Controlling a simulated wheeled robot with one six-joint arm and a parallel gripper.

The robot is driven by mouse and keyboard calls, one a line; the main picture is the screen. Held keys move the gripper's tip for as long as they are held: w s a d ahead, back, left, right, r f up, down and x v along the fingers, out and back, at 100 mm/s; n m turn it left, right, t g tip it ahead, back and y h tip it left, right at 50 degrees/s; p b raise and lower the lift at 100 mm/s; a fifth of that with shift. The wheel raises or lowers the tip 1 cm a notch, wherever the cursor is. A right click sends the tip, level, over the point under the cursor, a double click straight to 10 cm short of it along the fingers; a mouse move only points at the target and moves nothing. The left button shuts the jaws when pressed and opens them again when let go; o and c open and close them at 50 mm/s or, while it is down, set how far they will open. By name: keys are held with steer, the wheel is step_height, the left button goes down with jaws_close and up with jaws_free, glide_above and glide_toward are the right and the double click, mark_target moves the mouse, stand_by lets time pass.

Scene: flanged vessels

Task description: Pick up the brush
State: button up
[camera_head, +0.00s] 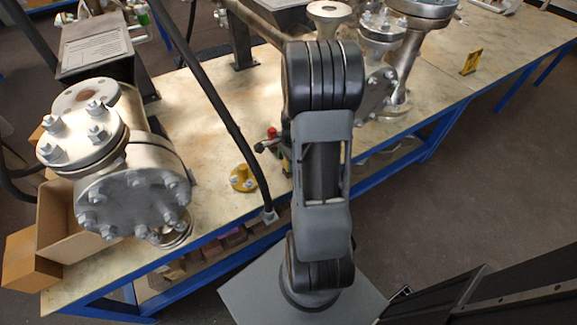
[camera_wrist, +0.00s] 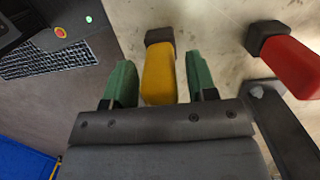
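In the wrist view my gripper (camera_wrist: 160,62) has its two green fingers apart, one on each side of a yellow block-like piece with a dark end (camera_wrist: 159,75). The left finger is very close to the yellow piece, and a small gap shows at the right finger. Whether they touch cannot be told. A similar red piece with a dark end (camera_wrist: 290,64) lies to the right, outside the fingers. I cannot tell for certain which piece is the brush. In the head view my arm hides most of the gripper and the spot under it.
A large flanged vessel (camera_head: 125,165) stands on the workbench (camera_head: 215,135) at the left, beside an open cardboard box (camera_head: 62,215). More flanged pipes (camera_head: 375,75) stand behind my arm. A small yellow fitting (camera_head: 243,179) lies near the front edge.

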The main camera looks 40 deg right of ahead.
steer(key=c, duration=0.8)
steer(key=shift+r, duration=0.15)
